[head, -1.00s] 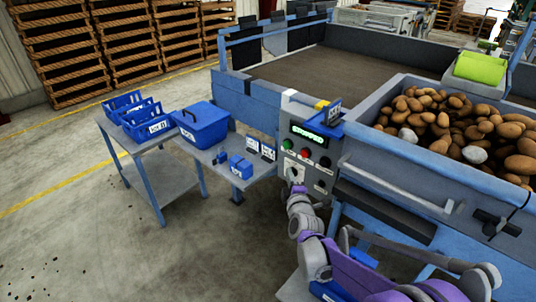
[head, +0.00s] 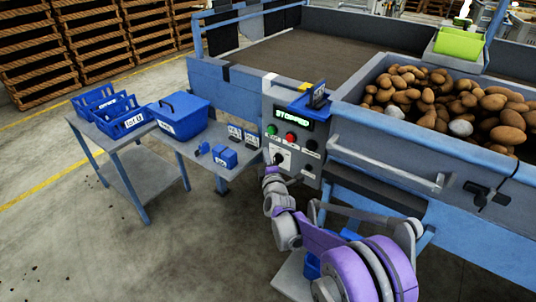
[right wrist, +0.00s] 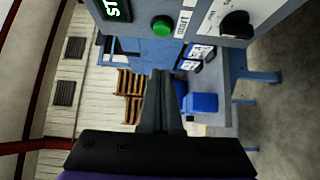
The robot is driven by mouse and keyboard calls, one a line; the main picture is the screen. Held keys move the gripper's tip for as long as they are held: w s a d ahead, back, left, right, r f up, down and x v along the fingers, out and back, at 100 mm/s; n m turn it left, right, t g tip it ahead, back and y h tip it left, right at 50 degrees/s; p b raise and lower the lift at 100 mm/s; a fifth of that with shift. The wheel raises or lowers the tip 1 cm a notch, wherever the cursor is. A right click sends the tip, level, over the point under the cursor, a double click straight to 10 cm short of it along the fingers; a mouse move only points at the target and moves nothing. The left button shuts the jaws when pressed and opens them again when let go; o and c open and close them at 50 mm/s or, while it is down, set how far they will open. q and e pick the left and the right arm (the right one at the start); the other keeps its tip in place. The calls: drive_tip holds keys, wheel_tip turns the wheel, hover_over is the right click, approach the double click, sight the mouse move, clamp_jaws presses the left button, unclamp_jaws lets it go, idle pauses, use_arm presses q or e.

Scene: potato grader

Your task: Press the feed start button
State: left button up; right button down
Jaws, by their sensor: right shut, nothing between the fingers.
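The feed start button, taken as the green button (head: 272,129), is at the upper left of the grey control panel (head: 299,110), below a display reading "STOPPED" (head: 292,117). A red button (head: 290,136) sits to its right. In the right wrist view the green button (right wrist: 163,27) stands out from the panel, just beyond the tips of my right gripper (right wrist: 162,76). The gripper is shut and empty, and looks apart from the button. In the head view my right arm reaches up to the panel's lower left. My left gripper is not in view.
A selector knob (right wrist: 236,24) and black buttons (head: 312,144) share the panel. A hopper of potatoes (head: 345,112) with a rail handle (head: 390,168) is on the right. A side table (head: 208,152) with blue boxes stands left.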

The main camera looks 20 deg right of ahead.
approach(268, 130)
drive_tip(key=w+a, duration=0.2)
drive_tip(key=w, duration=0.2)
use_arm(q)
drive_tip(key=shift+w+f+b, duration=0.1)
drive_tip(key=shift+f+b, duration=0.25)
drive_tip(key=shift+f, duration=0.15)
use_arm(e)
drive_tip(key=shift+w+d+f, duration=0.1)
drive_tip(key=shift+w+d, duration=0.35)
drive_tip(key=shift+d, duration=0.2)
drive_tip(key=shift+w+d+f, duration=0.1)
drive_tip(key=shift+w+d, duration=0.35)
drive_tip(key=shift+d, duration=0.2)
